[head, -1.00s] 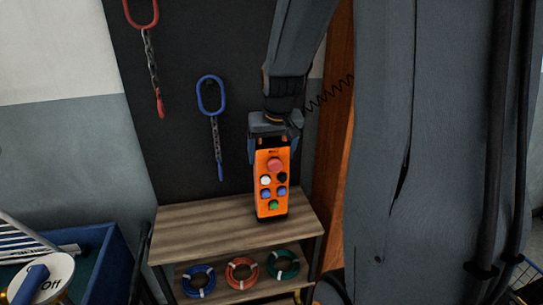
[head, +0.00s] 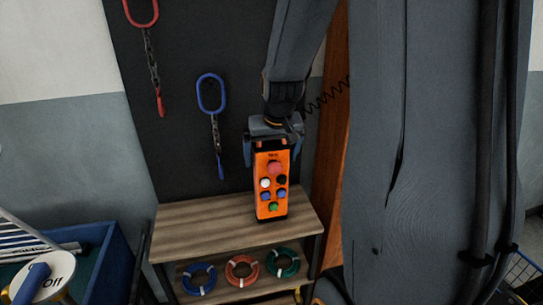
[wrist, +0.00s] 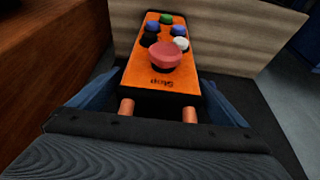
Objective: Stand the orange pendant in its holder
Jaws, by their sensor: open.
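The orange pendant (head: 271,186), with a red top button and several coloured buttons, stands nearly upright on the wooden top of a small shelf unit in the head view. Its face also shows in the wrist view (wrist: 155,62), with the red button nearest. My gripper (head: 272,152) is above it, its blue fingers apart on either side of the pendant's upper end. In the wrist view my gripper (wrist: 160,100) also shows gaps beside the pendant. A dark edge shows at the pendant's foot; I cannot make out a separate holder there.
The wooden shelf top (head: 190,230) is clear left of the pendant. Blue, orange and green coils (head: 243,271) lie on the lower shelf. A blue-ringed chain (head: 212,95) and a red one (head: 143,15) hang on the dark board. A blue bin (head: 95,240) stands left.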

